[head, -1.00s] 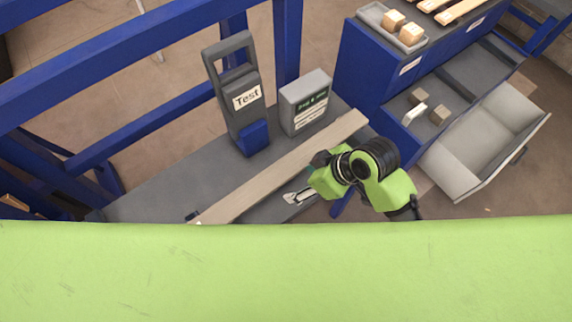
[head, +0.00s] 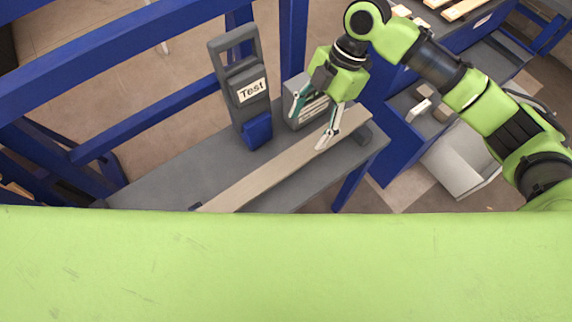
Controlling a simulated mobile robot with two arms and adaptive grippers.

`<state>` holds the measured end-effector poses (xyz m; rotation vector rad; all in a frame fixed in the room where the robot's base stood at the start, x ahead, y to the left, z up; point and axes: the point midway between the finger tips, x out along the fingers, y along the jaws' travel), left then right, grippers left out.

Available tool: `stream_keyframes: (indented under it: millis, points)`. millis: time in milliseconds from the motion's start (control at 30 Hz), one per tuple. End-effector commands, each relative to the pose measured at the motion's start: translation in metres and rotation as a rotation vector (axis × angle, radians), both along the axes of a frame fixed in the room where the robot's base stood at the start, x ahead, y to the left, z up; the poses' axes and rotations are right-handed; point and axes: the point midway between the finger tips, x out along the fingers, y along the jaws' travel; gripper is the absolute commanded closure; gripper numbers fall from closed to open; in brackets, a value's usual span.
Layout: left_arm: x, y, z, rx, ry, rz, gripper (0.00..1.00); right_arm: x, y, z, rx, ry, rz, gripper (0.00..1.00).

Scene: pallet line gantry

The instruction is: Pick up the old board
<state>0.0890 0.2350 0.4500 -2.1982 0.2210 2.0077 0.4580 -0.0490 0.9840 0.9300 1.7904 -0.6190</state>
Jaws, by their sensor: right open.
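The old board (head: 270,174) is a long pale wooden plank lying slantwise on a grey bench (head: 160,187), from lower left to upper right. Its lower left end is close to my green body edge. My right gripper (head: 309,132) is open, its two fingers pointing down. It shows over the right part of the board, with one finger in front of the board and the other in front of the grey box behind it. Whether a fingertip touches the board I cannot tell. My left gripper is not in view.
A grey "Test" device (head: 241,88) with a handle and a grey box (head: 309,98) stand behind the board. Blue beams (head: 100,60) rise at the left. A blue cabinet (head: 393,140) with an open drawer (head: 462,165) is at the right.

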Motion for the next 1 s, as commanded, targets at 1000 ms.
stream_keyframes:
  millis: [1000]
  points:
    - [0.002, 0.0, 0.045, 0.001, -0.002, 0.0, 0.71, -0.032, 0.041, -0.108, -0.002, 0.005, 0.015, 0.39]
